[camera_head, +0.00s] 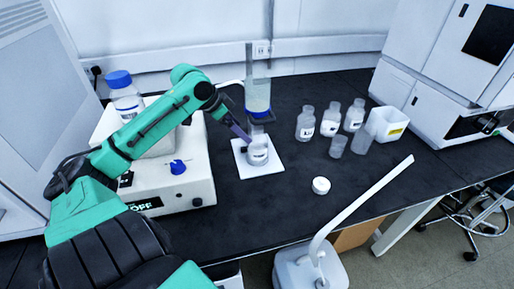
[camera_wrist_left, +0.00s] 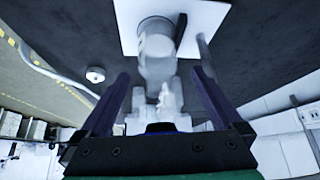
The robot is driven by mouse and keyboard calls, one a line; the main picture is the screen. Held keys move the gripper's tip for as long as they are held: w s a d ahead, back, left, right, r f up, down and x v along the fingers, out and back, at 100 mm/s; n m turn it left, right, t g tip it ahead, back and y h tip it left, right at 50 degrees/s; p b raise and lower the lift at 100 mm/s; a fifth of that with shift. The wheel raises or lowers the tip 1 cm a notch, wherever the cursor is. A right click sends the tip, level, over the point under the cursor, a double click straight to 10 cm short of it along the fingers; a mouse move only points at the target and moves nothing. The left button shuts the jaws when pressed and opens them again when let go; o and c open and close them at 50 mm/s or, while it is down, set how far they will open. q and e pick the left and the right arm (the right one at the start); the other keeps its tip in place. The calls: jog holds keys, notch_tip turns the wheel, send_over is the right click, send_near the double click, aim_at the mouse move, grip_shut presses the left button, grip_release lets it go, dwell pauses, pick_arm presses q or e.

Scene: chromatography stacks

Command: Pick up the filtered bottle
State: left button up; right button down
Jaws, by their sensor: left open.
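A clear bottle with a white label (camera_head: 258,150) stands upright on a white square pad (camera_head: 246,172) at mid-bench. My left gripper (camera_head: 247,136) reaches in from the left, close to the bottle's upper part. In the left wrist view my gripper (camera_wrist_left: 161,76) has its two dark fingers spread apart. The bottle (camera_wrist_left: 157,45) shows between and beyond the fingertips, over the pad (camera_wrist_left: 128,22). I cannot tell whether a finger touches it. My right gripper is not in view.
Several labelled bottles and clear cups (camera_head: 331,119) stand to the right, by a white box (camera_head: 388,124). A white cap (camera_head: 321,185) lies on the black bench. A white machine (camera_head: 175,180) with a blue-capped bottle (camera_head: 125,97) is at left. A curved white arm (camera_head: 362,200) crosses the front right.

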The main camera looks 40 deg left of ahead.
aim_at(255, 144)
pick_arm(q)
jog(key=x, duration=0.5)
jog(key=shift+d+f+b, duration=0.15)
jog(key=shift+f+b, duration=0.2)
jog(key=b+x, duration=0.3)
jog(key=shift+s+f, duration=0.1)
jog(key=shift+f, duration=0.35)
jog(key=shift+w+d+f+b, duration=0.15)
jog(key=shift+w+d+b, duration=0.05)
jog(key=shift+w+b, duration=0.2)
jog(key=c, duration=1.5)
jog(key=shift+r, duration=0.2)
